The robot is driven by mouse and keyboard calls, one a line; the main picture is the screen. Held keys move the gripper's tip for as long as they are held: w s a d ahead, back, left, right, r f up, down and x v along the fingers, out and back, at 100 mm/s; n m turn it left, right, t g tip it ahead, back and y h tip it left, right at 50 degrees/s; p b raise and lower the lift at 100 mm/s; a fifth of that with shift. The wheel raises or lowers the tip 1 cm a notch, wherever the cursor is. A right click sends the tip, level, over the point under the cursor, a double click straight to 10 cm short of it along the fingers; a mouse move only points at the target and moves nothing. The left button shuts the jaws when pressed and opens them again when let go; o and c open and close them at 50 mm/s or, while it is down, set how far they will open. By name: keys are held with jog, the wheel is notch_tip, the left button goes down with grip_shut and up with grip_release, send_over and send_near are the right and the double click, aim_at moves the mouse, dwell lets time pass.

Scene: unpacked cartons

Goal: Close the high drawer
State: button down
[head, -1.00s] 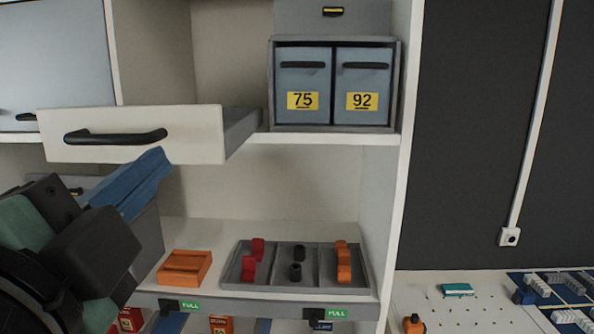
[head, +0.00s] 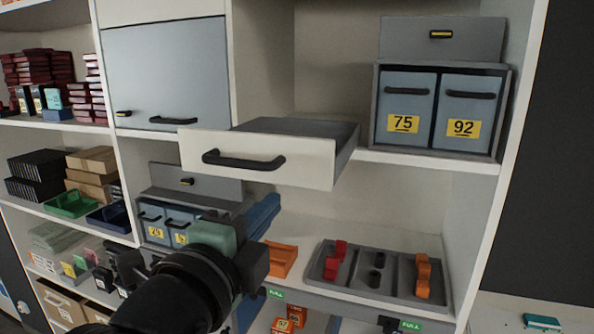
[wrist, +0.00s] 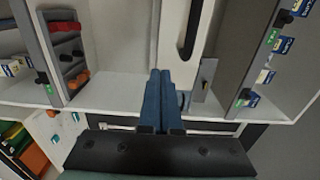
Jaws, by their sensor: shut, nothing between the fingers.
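The high drawer (head: 300,166) stands pulled out of the white shelf unit, with a white front, a grey box body and a black bar handle (head: 243,160). Its front also shows in the wrist view (wrist: 172,40), with the handle along its right side. My gripper (head: 266,208) has blue fingers, shut and empty, just below the drawer front in the head view. In the wrist view my gripper (wrist: 160,74) points at the lower end of that front. I cannot tell whether the fingertips touch it.
Blue boxes (head: 438,105) marked 75 and 92 stand right of the drawer. Below lie an orange tray (head: 281,259) and a grey tray (head: 397,276) with red, black and orange pieces. A closed grey-blue cabinet door (head: 165,75) is at the left. The drawer's interior looks empty.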

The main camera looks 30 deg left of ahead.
aim_at(291, 184)
jog(key=p+x, duration=0.2)
jog(key=x, duration=0.2)
jog(key=shift+w+r, duration=0.15)
jog(key=shift+w, duration=0.05)
jog(key=shift+w+a+p, duration=0.15)
jog(key=shift+w+p, duration=0.2)
jog(key=shift+w, duration=0.25)
